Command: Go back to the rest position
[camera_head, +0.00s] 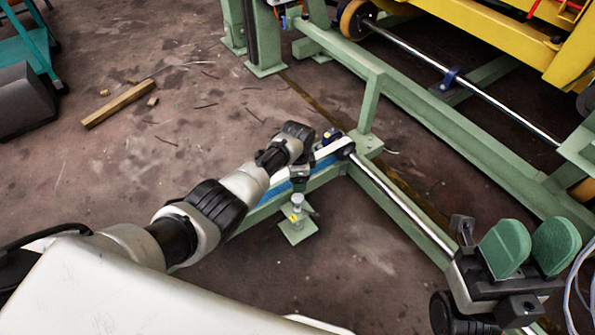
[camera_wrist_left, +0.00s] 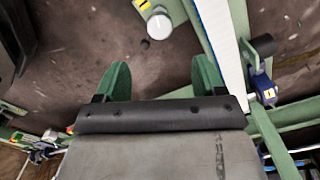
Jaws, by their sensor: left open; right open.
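My right gripper (camera_head: 531,243) is at the lower right of the head view. Its two rounded green fingers stand apart with nothing between them. My left arm reaches from the lower left to the middle of the head view, over the green frame, and its gripper is mostly hidden there behind the wrist. In the left wrist view my left gripper (camera_wrist_left: 161,78) shows two green fingers wide apart, with nothing held. Beyond its fingertips are a round grey knob (camera_wrist_left: 159,26) and a white-topped rail (camera_wrist_left: 222,40); contact cannot be told.
The green frame (camera_head: 440,130) with a long metal shaft (camera_head: 405,205) runs close beside both arms. A yellow machine (camera_head: 470,20) stands at the upper right. A wooden bar (camera_head: 120,104) lies on the floor at left. Grey cables (camera_head: 578,270) hang near my right gripper.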

